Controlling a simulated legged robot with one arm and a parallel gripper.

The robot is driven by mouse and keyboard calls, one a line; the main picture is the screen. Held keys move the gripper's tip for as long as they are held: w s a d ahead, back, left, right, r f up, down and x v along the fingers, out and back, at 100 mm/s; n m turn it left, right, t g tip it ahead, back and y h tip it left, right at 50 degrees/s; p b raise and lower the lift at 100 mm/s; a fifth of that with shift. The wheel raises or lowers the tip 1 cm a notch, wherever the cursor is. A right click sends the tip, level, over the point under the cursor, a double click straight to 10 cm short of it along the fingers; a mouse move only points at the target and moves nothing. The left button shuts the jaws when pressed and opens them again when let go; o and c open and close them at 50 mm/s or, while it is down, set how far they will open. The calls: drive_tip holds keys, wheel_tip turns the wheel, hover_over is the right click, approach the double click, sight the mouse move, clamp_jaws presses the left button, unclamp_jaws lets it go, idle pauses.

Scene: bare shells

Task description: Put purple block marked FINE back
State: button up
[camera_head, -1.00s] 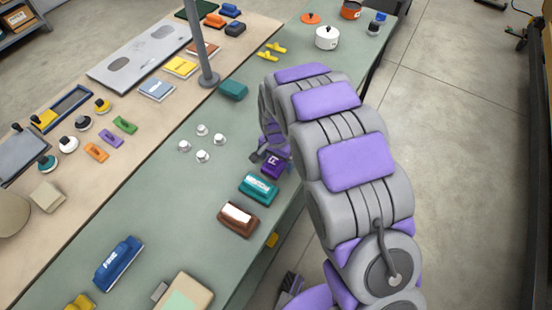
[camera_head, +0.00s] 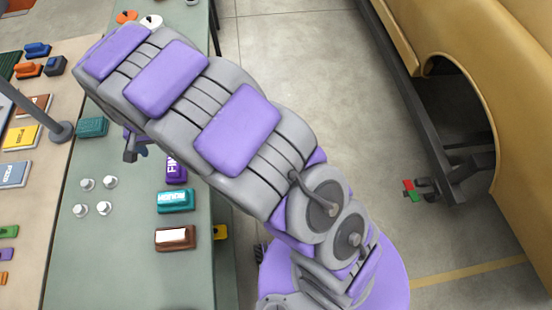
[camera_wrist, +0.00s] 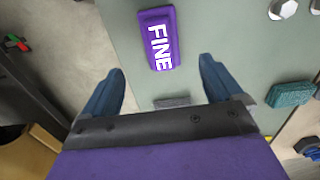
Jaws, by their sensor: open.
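The purple block marked FINE (camera_head: 176,170) lies on the green table (camera_head: 135,245), partly hidden by my arm in the head view. The wrist view shows the whole block (camera_wrist: 160,40) with its white letters, lying flat. My gripper shows at the bottom of the wrist view with its fingers (camera_wrist: 160,72) apart and nothing between them. The block is beyond the fingertips, not touched by them. In the head view my gripper (camera_head: 136,146) is mostly hidden behind my arm, to the left of the block.
A teal block (camera_head: 175,201) and a brown block (camera_head: 175,238) lie in front of the purple one. Several white knobs (camera_head: 104,208) stand to the left. A teal textured block (camera_head: 92,127) lies farther back. A grey piece (camera_wrist: 172,101) shows near my fingers.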

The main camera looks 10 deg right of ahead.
drive_tip(key=s+d+r, duration=0.3)
drive_tip(key=d+r, duration=0.3)
drive_tip(key=d, duration=0.6)
drive_tip(key=s+d+r, duration=0.3)
drive_tip(key=d+r, duration=0.3)
drive_tip(key=d, duration=0.6)
drive_tip(key=s+d+r+g, duration=0.1)
drive_tip(key=s+d, duration=0.5)
drive_tip(key=s, duration=0.4)
drive_tip(key=s+d+r+n, duration=0.1)
drive_tip(key=s+d, duration=0.5)
drive_tip(key=s, duration=0.3)
drive_tip(key=shift+s+r+g, duration=0.2)
drive_tip(key=shift+s+g, duration=0.15)
drive_tip(key=shift+g, duration=0.05)
